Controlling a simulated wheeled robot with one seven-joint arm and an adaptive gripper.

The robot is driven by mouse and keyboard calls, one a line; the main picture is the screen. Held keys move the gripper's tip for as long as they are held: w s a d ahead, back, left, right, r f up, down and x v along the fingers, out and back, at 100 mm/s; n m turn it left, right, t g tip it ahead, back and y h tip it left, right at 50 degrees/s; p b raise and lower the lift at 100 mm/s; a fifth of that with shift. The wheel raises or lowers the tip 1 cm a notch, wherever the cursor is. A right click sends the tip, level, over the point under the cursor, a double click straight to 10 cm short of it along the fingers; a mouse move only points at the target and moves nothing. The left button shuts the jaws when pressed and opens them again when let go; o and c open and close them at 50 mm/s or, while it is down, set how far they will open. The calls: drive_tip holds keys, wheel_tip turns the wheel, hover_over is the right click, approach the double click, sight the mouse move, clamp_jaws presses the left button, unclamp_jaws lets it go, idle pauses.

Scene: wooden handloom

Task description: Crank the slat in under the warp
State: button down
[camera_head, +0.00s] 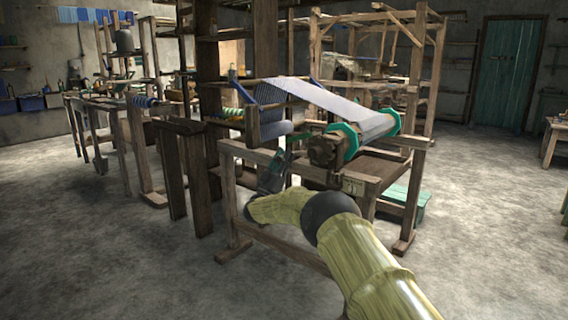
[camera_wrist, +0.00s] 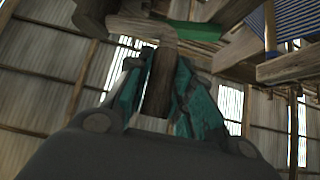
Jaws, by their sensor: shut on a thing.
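The wooden handloom (camera_head: 262,155) stands ahead of me. The pale warp (camera_head: 335,103) slopes from the blue-striped part (camera_head: 270,94) down to a roller with green end rings (camera_head: 345,143). My gripper (camera_head: 284,158) is low at the loom's near side, left of the roller's wooden end (camera_head: 323,152). In the wrist view, my gripper's teal fingers (camera_wrist: 165,95) are shut on an upright wooden handle (camera_wrist: 157,85), which joins a wooden piece (camera_wrist: 145,28) above. The handle is not clear in the head view. I cannot make out the slat.
The loom's front rail (camera_head: 255,152) and legs are close to my arm. Wooden posts (camera_head: 185,165) stand to the left, with a long bench beyond. A green box (camera_head: 412,203) is under the right side. The floor (camera_head: 490,215) at right is clear.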

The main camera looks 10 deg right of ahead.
drive_tip(key=shift+w+a+r+p, duration=0.1)
drive_tip(key=shift+a+r+p, duration=0.05)
drive_tip(key=shift+r, duration=0.4)
drive_tip(key=shift+a+r+p, duration=0.15)
drive_tip(key=shift+r, duration=0.4)
drive_tip(key=shift+d+r, duration=0.1)
drive_tip(key=shift+r, duration=0.15)
drive_tip(key=c, duration=1.3)
unclamp_jaws()
drive_tip(key=shift+o, duration=0.2)
drive_tip(key=shift+d+f, duration=0.1)
drive_tip(key=shift+f, duration=0.05)
drive_tip(key=v, duration=1.2)
drive_tip(key=shift+d, duration=0.1)
